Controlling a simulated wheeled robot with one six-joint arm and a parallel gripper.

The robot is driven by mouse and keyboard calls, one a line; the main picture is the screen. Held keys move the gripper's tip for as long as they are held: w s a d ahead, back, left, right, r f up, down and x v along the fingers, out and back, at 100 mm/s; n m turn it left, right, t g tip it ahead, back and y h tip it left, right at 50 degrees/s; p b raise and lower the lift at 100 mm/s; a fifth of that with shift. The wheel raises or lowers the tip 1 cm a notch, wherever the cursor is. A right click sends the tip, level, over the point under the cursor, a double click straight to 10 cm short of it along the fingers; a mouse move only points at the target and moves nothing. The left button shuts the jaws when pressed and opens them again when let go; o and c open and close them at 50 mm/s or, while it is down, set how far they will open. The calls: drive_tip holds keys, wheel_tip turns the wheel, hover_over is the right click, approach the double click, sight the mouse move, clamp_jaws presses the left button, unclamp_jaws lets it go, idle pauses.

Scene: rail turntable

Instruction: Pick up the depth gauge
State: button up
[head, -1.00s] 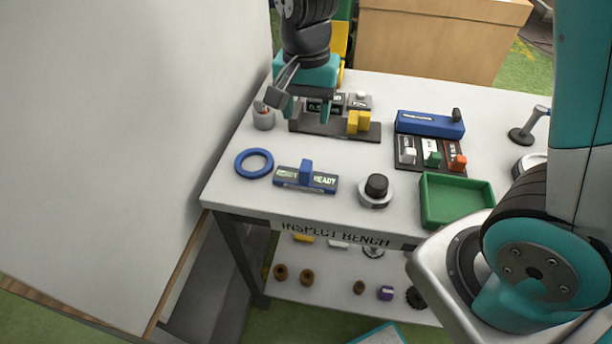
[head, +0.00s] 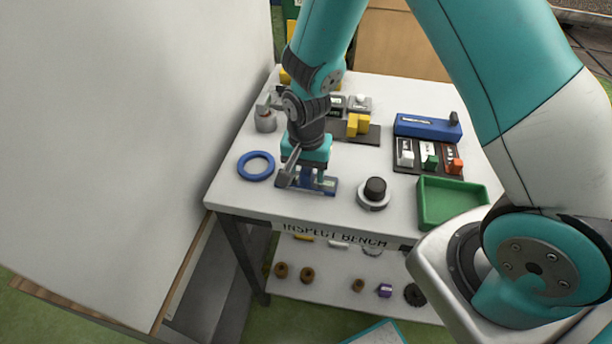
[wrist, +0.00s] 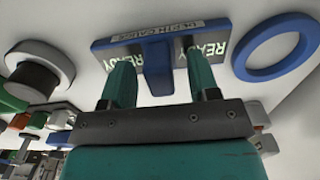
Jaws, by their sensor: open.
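The depth gauge (wrist: 157,62) is a blue T-shaped piece with a label along its bar, seen in the wrist view. It sits on the bench by a plate marked READY. In the head view the blue gauge and its plate (head: 325,187) are partly hidden by my gripper (head: 307,180). In the wrist view my gripper (wrist: 160,82) is open, with one teal finger on each side of the gauge's blue stem. I cannot tell whether the fingers touch it.
A blue ring (head: 256,166) lies to the left and a black-topped round knob (head: 374,192) to the right. A green tray (head: 450,203) is further right. Behind are a yellow block (head: 357,124) on a dark base and a blue box (head: 428,126). A white wall (head: 110,130) stands left.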

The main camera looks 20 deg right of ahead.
drive_tip(key=shift+f, duration=0.45)
drive_tip(key=shift+c, duration=0.2)
clamp_jaws()
drive_tip(key=shift+r, duration=0.2)
wheel_tip(320, 180, up, 20)
drive_tip(key=b, duration=0.1)
drive_tip(key=shift+b, duration=0.35)
drive_tip(key=shift+f, duration=0.1)
